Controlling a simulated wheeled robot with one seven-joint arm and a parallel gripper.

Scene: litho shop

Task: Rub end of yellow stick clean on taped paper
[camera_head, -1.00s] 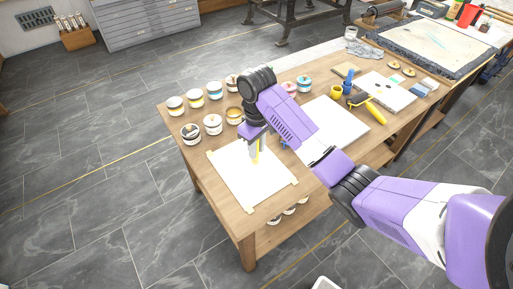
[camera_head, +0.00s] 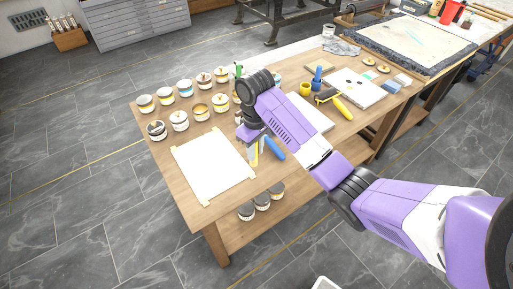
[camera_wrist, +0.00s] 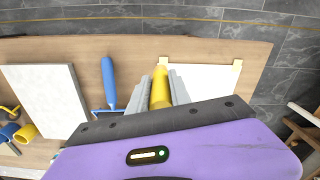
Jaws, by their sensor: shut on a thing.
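My gripper (camera_head: 254,158) is shut on a yellow stick (camera_wrist: 160,88), which points down between the two grey fingers in the wrist view. The white paper (camera_head: 212,165) lies flat on the wooden table, with yellowish tape at its corners. It also shows in the wrist view (camera_wrist: 208,82), partly hidden by the fingers. The stick is beside the edge of the paper, near a taped corner, on the side toward a blue-handled tool (camera_wrist: 108,82). I cannot tell whether the stick's end touches anything, nor whether it is clean.
Several open ink tins (camera_head: 180,121) stand in rows behind the paper. A white slab (camera_wrist: 48,100) lies beyond the blue-handled tool, with a yellow cup (camera_wrist: 27,133) near it. A yellow-handled roller (camera_head: 341,106) lies farther right. Bare wood (camera_head: 215,213) borders the paper's front.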

